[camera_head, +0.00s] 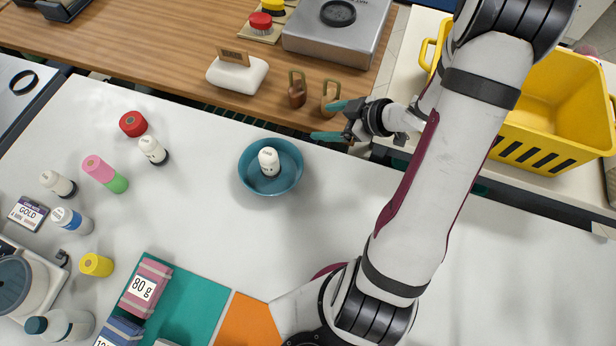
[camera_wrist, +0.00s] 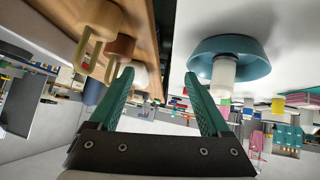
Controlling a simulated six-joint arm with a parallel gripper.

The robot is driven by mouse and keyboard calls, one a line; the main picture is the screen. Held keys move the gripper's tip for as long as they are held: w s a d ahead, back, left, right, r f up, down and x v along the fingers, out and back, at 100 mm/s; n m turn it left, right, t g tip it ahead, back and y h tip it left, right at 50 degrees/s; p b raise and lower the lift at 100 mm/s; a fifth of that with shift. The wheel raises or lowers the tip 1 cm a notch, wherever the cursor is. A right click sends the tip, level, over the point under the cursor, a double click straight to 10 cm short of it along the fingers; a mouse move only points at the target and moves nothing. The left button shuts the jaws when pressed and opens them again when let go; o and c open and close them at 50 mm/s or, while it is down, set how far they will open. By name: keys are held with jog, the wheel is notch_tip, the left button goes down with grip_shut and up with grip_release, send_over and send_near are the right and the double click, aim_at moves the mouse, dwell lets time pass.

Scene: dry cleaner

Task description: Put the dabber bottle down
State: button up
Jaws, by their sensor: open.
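A small white bottle with a dark base (camera_head: 268,160), which looks like the dabber bottle, stands in a teal-blue bowl (camera_head: 243,178) on the white table. The wrist view also shows the bottle (camera_wrist: 224,78) and the bowl (camera_wrist: 230,47). My gripper (camera_head: 333,120) is to the right of the bowl, clear of it, near the table's back edge. Its teal fingers are spread with nothing between them, as the wrist view also shows. Similar white bottles stand at the left (camera_head: 153,150).
Two brown weights with loop handles (camera_head: 297,92) are close behind my gripper on the wooden counter. A yellow crate (camera_head: 560,85) is at the right. A red pot (camera_head: 133,124) and a pink-green bottle (camera_head: 104,173) stand left. The table around the bowl is clear.

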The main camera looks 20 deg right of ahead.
jog(key=d+r+m+g+h, duration=0.2)
jog(key=d+r+m+h, duration=0.3)
jog(key=r+m+h, duration=0.3)
jog(key=s+a+r+m+g+y, duration=0.2)
jog(key=s+a+m+g, duration=0.1)
jog(key=s+a, duration=0.7)
jog(key=s+a+r+m+g+y, duration=0.2)
jog(key=s+a+r+m+g, duration=0.1)
jog(key=s+a, duration=0.8)
jog(key=shift+s+a+r+g+y, duration=0.2)
jog(key=shift+s+a+g+y, duration=0.1)
jog(key=shift+s+y, duration=0.1)
